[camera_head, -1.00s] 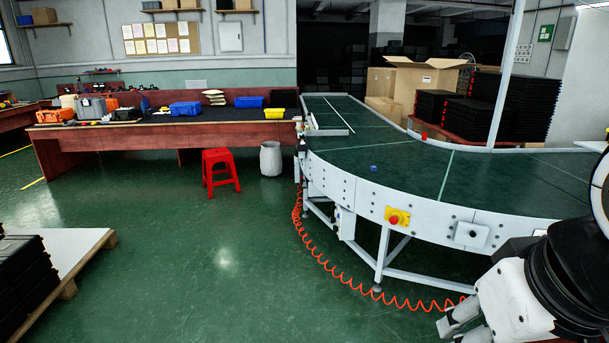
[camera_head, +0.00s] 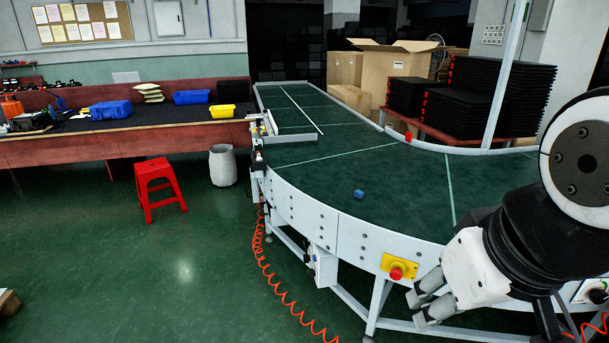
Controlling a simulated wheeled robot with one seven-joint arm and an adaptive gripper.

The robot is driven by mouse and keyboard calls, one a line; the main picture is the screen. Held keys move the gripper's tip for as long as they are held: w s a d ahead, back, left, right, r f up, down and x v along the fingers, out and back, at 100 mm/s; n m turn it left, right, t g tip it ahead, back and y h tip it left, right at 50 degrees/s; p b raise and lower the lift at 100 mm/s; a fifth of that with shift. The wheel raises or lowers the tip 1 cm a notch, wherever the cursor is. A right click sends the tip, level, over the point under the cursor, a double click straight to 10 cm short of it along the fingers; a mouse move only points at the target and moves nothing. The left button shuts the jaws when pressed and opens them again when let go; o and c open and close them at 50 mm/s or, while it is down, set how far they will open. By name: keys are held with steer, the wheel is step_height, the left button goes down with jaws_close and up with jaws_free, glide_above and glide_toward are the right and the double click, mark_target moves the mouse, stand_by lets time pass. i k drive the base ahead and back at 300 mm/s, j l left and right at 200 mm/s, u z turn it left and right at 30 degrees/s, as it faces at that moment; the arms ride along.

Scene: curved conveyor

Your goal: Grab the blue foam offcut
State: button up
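The blue foam offcut (camera_head: 359,194) is a small blue block lying on the dark green belt of the curved conveyor (camera_head: 330,163), near the inner side of the bend. Nothing touches it. My gripper (camera_head: 418,308) hangs at the lower right, outside the conveyor's near side wall and below belt height in the picture. Its two grey fingers show with a gap between them and nothing in it. The gripper is apart from the offcut, to its lower right.
A yellow box with a red button (camera_head: 397,268) sits on the conveyor's side. A red stool (camera_head: 159,188) and a grey bin (camera_head: 222,165) stand at left. Black trays (camera_head: 480,100) are stacked behind the belt. An orange coiled hose (camera_head: 270,275) lies on the floor.

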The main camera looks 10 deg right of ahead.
mark_target(358, 193)
steer(key=i+z, duration=0.3)
steer(key=i+l+u, duration=0.25)
steer(key=i+l, duration=0.4)
steer(key=i+l+u, duration=0.2)
steer(key=i+l, duration=0.45)
steer(key=l, duration=0.15)
